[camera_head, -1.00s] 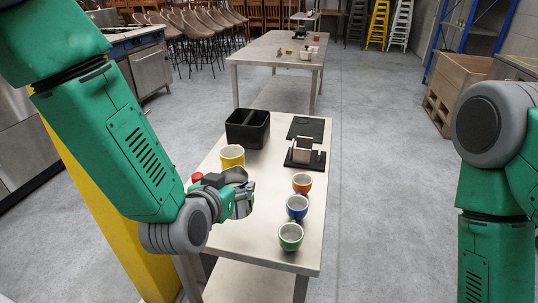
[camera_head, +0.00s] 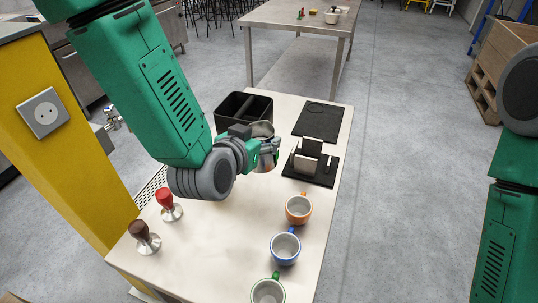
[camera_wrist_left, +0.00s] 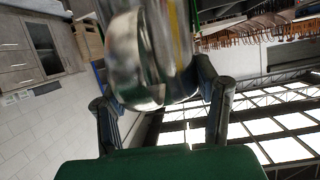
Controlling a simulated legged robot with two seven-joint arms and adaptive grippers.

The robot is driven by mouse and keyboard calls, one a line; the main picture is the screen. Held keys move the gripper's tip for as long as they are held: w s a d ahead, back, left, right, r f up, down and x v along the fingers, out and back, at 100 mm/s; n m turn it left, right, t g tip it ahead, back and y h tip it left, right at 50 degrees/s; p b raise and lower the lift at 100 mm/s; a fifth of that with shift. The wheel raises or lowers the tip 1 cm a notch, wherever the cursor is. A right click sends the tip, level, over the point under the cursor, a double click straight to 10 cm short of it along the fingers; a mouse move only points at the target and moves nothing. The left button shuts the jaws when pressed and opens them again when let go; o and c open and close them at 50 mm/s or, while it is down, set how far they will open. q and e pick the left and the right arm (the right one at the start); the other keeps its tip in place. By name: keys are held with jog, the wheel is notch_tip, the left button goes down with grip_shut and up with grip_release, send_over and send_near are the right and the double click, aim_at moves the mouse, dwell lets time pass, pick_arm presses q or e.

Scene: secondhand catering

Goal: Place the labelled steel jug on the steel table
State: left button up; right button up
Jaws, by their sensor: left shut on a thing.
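The steel jug (camera_head: 268,158) is held in my left gripper (camera_head: 262,150), above the near counter and in front of the black bin. Its open top faces up in the head view. In the left wrist view the jug (camera_wrist_left: 125,65) sits between the two dark fingers, shiny and blurred, with a yellow and red stripe along its right side. I cannot read a label. A grey table with metal legs (camera_head: 283,14) stands farther off, beyond the counter. My right gripper is out of view; only part of that arm shows at the right edge.
The near counter (camera_head: 225,240) carries orange (camera_head: 299,209), blue (camera_head: 285,246) and green (camera_head: 268,291) cups, two tampers (camera_head: 146,238), a black bin (camera_head: 232,108), a dark mat (camera_head: 322,120) and a black stand (camera_head: 310,165). A yellow panel (camera_head: 60,150) stands left.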

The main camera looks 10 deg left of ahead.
pick_arm(q)
jog(key=f, duration=0.5)
jog(key=shift+a+f+b, duration=0.3)
jog(key=shift+a+b, duration=0.05)
jog(key=shift+b, duration=0.05)
jog(key=shift+d+f+b, duration=0.2)
jog(key=shift+d+f, duration=0.05)
jog(key=shift+f, duration=0.75)
jog(key=shift+d+f+b, duration=0.15)
jog(key=shift+d+f, duration=0.05)
jog(key=shift+f, duration=0.75)
jog(key=shift+a, duration=0.2)
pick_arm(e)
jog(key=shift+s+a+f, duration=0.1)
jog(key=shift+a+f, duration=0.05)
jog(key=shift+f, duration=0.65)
pick_arm(q)
jog(key=shift+a, duration=0.1)
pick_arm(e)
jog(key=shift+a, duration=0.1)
pick_arm(q)
jog(key=o, duration=1.5)
jog(key=shift+c, duration=0.2)
jog(key=shift+s+r, duration=0.2)
jog(key=shift+s, duration=0.2)
jog(key=p+v, duration=0.1)
jog(key=v, duration=1)
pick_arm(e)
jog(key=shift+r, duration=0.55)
